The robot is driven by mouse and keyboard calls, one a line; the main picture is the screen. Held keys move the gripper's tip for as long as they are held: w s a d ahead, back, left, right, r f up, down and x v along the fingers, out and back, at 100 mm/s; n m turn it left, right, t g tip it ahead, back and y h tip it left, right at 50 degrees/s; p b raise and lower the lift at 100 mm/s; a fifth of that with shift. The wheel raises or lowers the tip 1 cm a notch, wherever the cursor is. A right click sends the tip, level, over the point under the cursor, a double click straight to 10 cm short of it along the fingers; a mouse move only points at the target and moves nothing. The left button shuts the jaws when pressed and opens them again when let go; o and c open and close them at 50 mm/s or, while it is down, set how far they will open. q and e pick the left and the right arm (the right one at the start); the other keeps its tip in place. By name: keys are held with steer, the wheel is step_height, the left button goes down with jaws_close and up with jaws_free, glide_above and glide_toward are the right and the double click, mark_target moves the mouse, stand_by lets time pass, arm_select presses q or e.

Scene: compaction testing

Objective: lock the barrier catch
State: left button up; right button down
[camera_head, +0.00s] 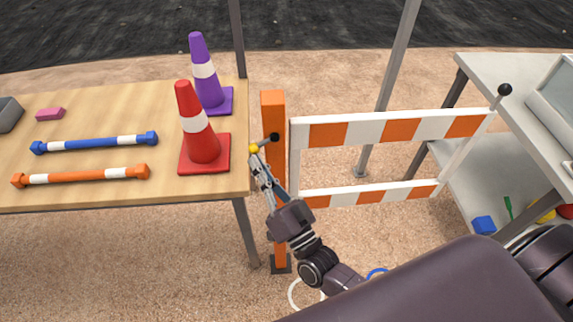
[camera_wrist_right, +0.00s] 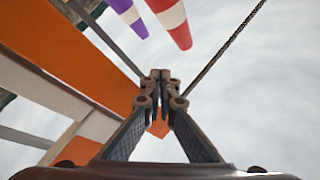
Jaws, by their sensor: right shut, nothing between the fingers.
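The barrier catch (camera_head: 264,143) is a short dark bar with a yellow ball at its left end and a black knob at its right end. It sits near the top of the orange post (camera_head: 273,112), at the left end of the orange-and-white striped barrier (camera_head: 395,128). My right gripper (camera_head: 256,160) is shut and empty, its tips just below the yellow ball; I cannot tell whether they touch. In the right wrist view the closed fingertips (camera_wrist_right: 160,80) point up beside orange post or barrier surfaces. My left gripper is not in view.
The wooden table (camera_head: 100,195) at left carries a red cone (camera_head: 200,140), a purple cone (camera_head: 207,75), and blue (camera_head: 95,144) and orange (camera_head: 80,176) striped bars. A grey workbench (camera_head: 490,75) stands at right.

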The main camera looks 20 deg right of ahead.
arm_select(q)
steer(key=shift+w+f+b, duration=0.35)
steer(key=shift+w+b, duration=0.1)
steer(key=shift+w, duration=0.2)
arm_select(e)
steer(key=a+r+m, duration=0.1)
steer(key=r+m+t+h, duration=0.1)
steer(key=a+r+m+h, duration=0.1)
steer(key=m, duration=0.1)
steer(key=shift+w+a+r+t, duration=0.25)
steer(key=shift+w+a+t, duration=0.05)
steer(key=shift+w, duration=0.1)
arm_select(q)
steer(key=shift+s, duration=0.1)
arm_select(e)
steer(key=shift+r, duration=0.15)
steer(key=v, duration=1.2)
steer(key=shift+f, duration=0.2)
